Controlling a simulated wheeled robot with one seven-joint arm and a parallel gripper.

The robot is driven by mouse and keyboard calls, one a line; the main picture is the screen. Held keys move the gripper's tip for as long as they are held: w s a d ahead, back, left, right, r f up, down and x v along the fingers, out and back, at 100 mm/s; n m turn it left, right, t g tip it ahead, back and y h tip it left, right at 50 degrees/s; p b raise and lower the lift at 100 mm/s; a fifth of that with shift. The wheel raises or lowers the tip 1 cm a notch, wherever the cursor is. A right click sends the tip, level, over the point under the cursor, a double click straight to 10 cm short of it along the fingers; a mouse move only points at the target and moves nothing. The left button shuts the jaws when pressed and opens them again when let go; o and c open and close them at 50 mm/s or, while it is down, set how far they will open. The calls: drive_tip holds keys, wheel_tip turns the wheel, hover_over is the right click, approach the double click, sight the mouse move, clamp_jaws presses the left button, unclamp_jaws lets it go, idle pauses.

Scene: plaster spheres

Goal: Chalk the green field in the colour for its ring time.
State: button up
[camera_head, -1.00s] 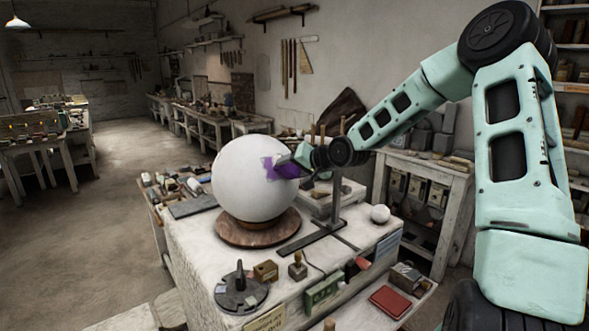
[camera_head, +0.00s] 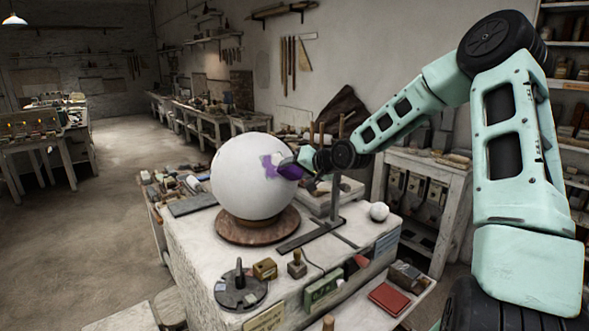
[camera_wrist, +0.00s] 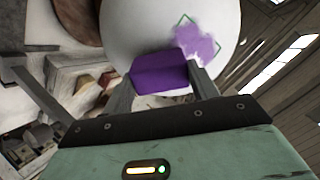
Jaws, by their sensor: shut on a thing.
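A large white plaster sphere (camera_head: 238,182) rests on a round wooden base (camera_head: 257,230) on the pale workbench. A ragged purple chalk patch (camera_head: 269,166) marks its upper right side. In the wrist view, thin green outline corners (camera_wrist: 184,19) show at the edges of this patch (camera_wrist: 196,44); most of the field's outline is covered or hidden. My gripper (camera_wrist: 160,77) is shut on a purple chalk block (camera_wrist: 158,72), held close to the sphere beside the patch. In the head view the chalk (camera_head: 290,172) is at the sphere's right side; I cannot tell whether it touches.
A small white ball (camera_head: 379,211), a dark round tool (camera_head: 241,289), a brass block (camera_head: 265,269), a stamp (camera_head: 297,265) and a green box (camera_head: 323,291) lie on the bench. A red book (camera_head: 389,299) lies lower right. A metal stand (camera_head: 334,200) rises right of the sphere.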

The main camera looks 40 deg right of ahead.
drive_tip(key=shift+w+a+r, duration=0.25)
drive_tip(key=shift+a+r, duration=0.4)
drive_tip(key=shift+a, duration=0.1)
drive_tip(key=shift+w+a+r, duration=0.2)
drive_tip(key=shift+a+r, duration=0.4)
drive_tip(key=shift+a, duration=0.1)
drive_tip(key=shift+d, duration=0.1)
idle(1.2)
drive_tip(key=shift+s+d+f, duration=0.3)
drive_tip(key=shift+s+d, duration=0.4)
drive_tip(key=shift+s, duration=0.1)
